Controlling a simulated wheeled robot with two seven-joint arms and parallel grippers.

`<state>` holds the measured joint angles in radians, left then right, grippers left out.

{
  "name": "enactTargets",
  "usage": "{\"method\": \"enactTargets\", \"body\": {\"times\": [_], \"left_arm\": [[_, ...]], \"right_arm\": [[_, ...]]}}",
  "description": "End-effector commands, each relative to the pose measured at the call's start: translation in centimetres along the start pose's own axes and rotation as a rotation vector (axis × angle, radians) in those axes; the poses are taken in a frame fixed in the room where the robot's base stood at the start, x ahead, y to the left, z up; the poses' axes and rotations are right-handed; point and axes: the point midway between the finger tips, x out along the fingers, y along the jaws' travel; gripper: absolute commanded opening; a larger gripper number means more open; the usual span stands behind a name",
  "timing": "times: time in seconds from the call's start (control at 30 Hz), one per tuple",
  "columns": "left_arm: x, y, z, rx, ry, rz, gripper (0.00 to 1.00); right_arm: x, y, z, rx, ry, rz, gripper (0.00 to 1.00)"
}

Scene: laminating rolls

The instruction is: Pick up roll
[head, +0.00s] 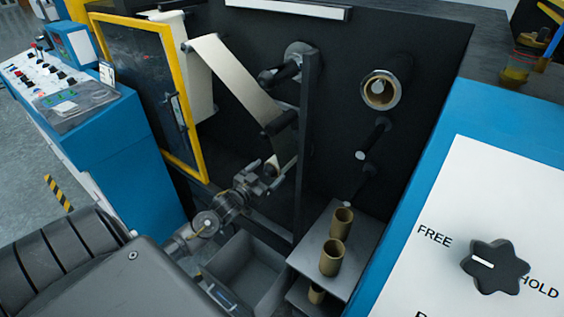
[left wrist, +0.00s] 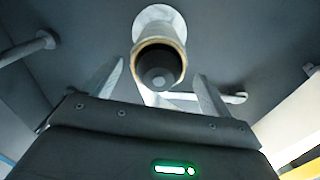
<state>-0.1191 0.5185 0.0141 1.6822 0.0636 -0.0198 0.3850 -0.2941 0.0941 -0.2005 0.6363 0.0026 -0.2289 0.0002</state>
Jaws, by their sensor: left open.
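Two brown cardboard rolls, a rear one (head: 342,220) and a front one (head: 331,257), stand upright on a grey shelf (head: 357,236) in the head view. A third (head: 316,294) shows partly below. Another roll (head: 380,90) sits on a spindle on the black machine wall. My left gripper (head: 270,172) is in front of the machine, below the pale web, left of the shelf. In the left wrist view its two fingers (left wrist: 160,92) are apart, with nothing held.
A grey open bin (head: 243,270) lies below my left gripper. A dark upright post (head: 305,150) stands just right of it. A yellow-framed door (head: 150,95) is at left. A blue panel with a black knob (head: 495,266) takes up the right.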

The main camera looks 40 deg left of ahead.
Motion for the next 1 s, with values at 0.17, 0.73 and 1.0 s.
{"method": "enactTargets", "body": {"times": [0.17,0.73,1.0], "left_arm": [[2.9,0.2,-0.3,0.001,0.002,-0.001,0.84],[4.3,0.3,-0.1,0.001,0.001,0.001,0.62],[4.3,0.3,-0.2,0.000,0.002,0.000,0.34]], "right_arm": [[-0.7,-0.6,0.4,0.002,-0.005,-0.008,0.00],[-0.7,-1.4,0.8,0.006,-0.011,-0.017,0.00],[-0.8,-0.3,1.0,0.001,-0.013,-0.004,0.00]]}}
